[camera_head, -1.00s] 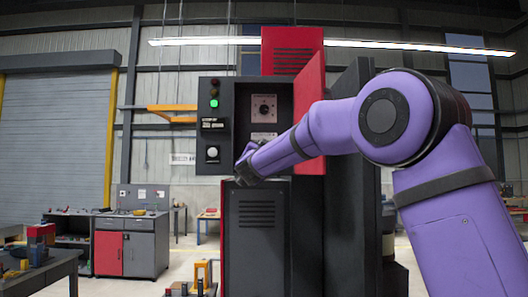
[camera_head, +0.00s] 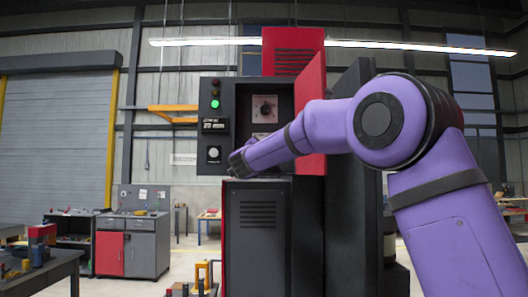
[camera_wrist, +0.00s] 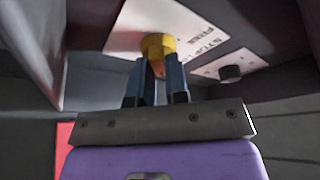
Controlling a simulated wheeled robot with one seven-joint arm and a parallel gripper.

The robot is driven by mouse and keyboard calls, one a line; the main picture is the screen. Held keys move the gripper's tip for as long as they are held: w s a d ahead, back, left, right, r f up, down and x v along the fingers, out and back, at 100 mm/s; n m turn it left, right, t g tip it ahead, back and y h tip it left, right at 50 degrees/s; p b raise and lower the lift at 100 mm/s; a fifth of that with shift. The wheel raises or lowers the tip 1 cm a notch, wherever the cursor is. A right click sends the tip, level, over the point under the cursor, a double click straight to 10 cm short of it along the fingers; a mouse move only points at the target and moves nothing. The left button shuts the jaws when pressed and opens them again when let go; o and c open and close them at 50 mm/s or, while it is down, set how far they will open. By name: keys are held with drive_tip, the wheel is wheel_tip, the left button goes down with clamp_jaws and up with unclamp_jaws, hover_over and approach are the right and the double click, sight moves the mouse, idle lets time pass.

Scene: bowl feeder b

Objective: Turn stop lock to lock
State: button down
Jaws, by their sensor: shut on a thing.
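In the wrist view, my gripper (camera_wrist: 157,68) has two blue fingers shut on a yellow round knob (camera_wrist: 158,42) mounted on a dark panel face. The fingers hide part of the knob, and its angle cannot be read. In the head view, my gripper (camera_head: 238,163) is at the lower front of the dark control box (camera_head: 228,100). The held knob cannot be made out there.
A black knob (camera_wrist: 230,73) sits close to the right of the yellow one. The control box carries a lit green lamp (camera_head: 215,104), a display (camera_head: 214,125), a white button (camera_head: 213,154) and a dial (camera_head: 265,108). A red door (camera_head: 309,95) stands open at right.

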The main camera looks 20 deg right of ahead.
drive_tip(key=shift+r, duration=0.2)
drive_tip(key=c, duration=1.1)
unclamp_jaws()
drive_tip(key=shift+d+f, duration=0.1)
drive_tip(key=shift+s+a+f, duration=0.2)
drive_tip(key=shift+s+a, duration=0.15)
drive_tip(key=v, duration=0.9)
drive_tip(key=shift+s+a+f, duration=0.15)
drive_tip(key=shift+s, duration=0.2)
